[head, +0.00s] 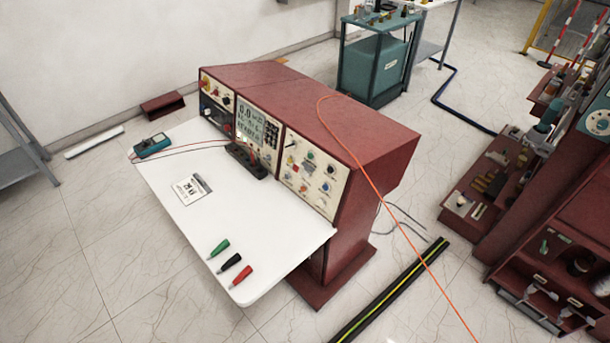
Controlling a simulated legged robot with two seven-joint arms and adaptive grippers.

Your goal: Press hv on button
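A red control console (366,131) stands in the middle of the head view with a white desk top (240,224) on its front. Its right-hand panel (310,175) carries several coloured buttons and knobs. Its middle panel (258,130) has a lit display reading about 0.0, and its left panel (216,102) has more knobs and sockets. The labels are too small to read, so I cannot tell which button is hv on. Neither of my grippers shows in the head view.
On the desk lie a teal meter (151,146), a paper card (191,188) and green, black and red plugs (230,262). An orange cable (381,197) runs over the console to the floor. Red shelving (548,262) stands at the right.

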